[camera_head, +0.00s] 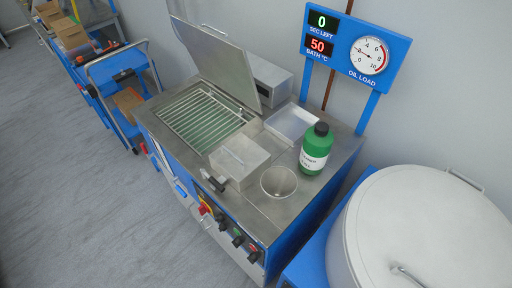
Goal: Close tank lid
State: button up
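The tank lid (222,62) is a flat grey metal panel. It stands raised and tilted at the back of the tank, with a bar handle on its upper edge. The tank (165,119) is open below it, set in a steel-topped blue machine. A metal rack of parallel bars (203,121) shows in the tank opening. My gripper is not in view, so its distance from the lid cannot be seen.
A display panel (357,45) reads 0 and 50. A large white drum (425,235) stands right. Grey floor (85,215) is clear at left.

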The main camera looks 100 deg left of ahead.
aim_at(225, 63)
jog(key=k+u, duration=0.85)
jog(key=k+j+u, duration=0.3)
jog(key=u, duration=0.15)
jog(key=k+j+u, duration=0.45)
jog(key=i+l, duration=0.1)
